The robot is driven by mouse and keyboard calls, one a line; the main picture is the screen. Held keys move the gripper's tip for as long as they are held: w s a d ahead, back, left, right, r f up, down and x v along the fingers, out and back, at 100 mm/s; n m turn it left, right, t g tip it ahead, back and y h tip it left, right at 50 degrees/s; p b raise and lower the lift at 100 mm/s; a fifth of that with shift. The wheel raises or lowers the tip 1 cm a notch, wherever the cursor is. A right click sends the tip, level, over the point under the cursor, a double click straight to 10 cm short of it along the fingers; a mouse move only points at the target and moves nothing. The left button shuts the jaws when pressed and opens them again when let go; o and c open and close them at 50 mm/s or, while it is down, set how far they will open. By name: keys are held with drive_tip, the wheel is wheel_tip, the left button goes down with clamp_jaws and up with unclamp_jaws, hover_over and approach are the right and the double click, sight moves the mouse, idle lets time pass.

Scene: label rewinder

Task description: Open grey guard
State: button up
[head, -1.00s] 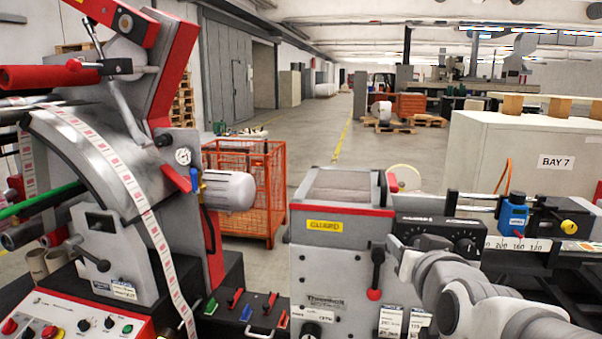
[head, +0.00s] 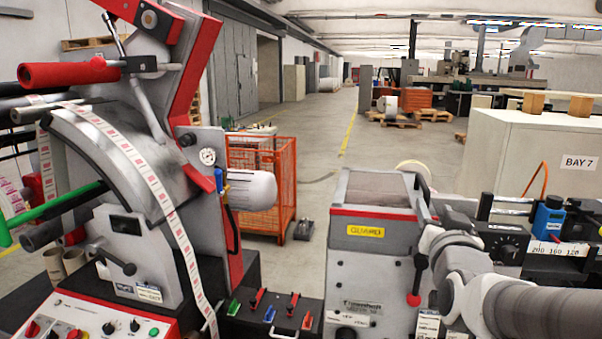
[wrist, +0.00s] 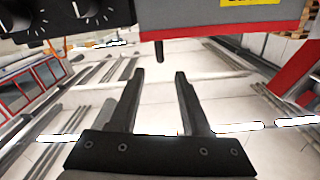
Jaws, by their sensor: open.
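The grey guard (head: 375,212) is the grey box-shaped housing with a red stripe and a yellow GUARD label (head: 365,231), right of centre in the head view. It appears closed. A black lever with a red knob (head: 414,299) hangs on its front right. In the wrist view the guard's grey face and red edge (wrist: 225,23) run across the top, with a short dark peg (wrist: 159,51) below the edge. My gripper (wrist: 158,75) is open and empty, its fingertips just short of the peg. In the head view my arm reaches the guard's right side; the fingers are hidden.
A rewinder with a curved grey cover (head: 110,150) and a printed label strip stands at left. A black dial unit (head: 503,241) and a blue device (head: 548,217) sit right of the guard. An orange mesh cage (head: 262,185) stands behind. Open floor lies beyond.

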sight(422, 179)
drive_tip(key=p+x, duration=0.2)
drive_tip(key=x, duration=1.2)
drive_tip(key=shift+w+d+p, duration=0.1)
drive_tip(key=shift+w+p, duration=0.2)
drive_tip(key=shift+c, duration=0.2)
clamp_jaws()
idle(0.9)
